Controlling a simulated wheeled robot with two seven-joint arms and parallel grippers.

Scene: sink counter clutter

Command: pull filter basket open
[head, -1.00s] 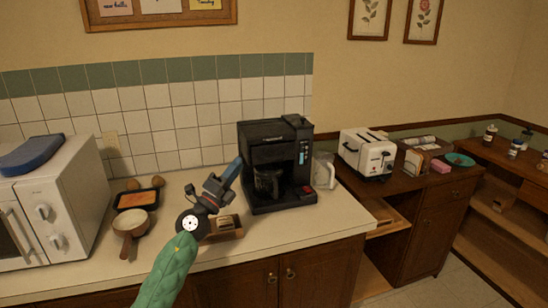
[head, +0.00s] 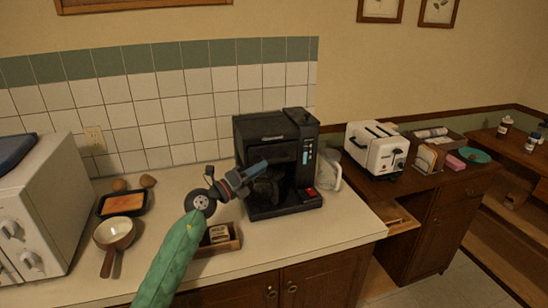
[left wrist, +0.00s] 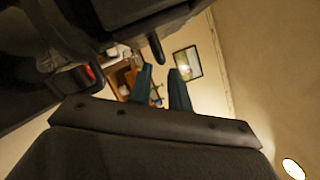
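The black coffee maker (head: 275,130) stands on the counter with its red switch at the lower right. Its filter basket is the dark section below the top housing; I cannot make out its edges, and my gripper partly covers that front. My left gripper (head: 262,167) is in front of the machine's left front, above the carafe area. In the left wrist view its two blue fingers (left wrist: 161,72) are apart with nothing between them. The coffee maker's dark body (left wrist: 60,35) fills the upper left there, and a dark stub (left wrist: 156,48) hangs just beyond the fingertips. My right gripper is out of view.
A small wooden box (head: 222,240) sits near my left wrist. A clear pitcher (head: 327,168) and a white toaster (head: 376,148) are to the right.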

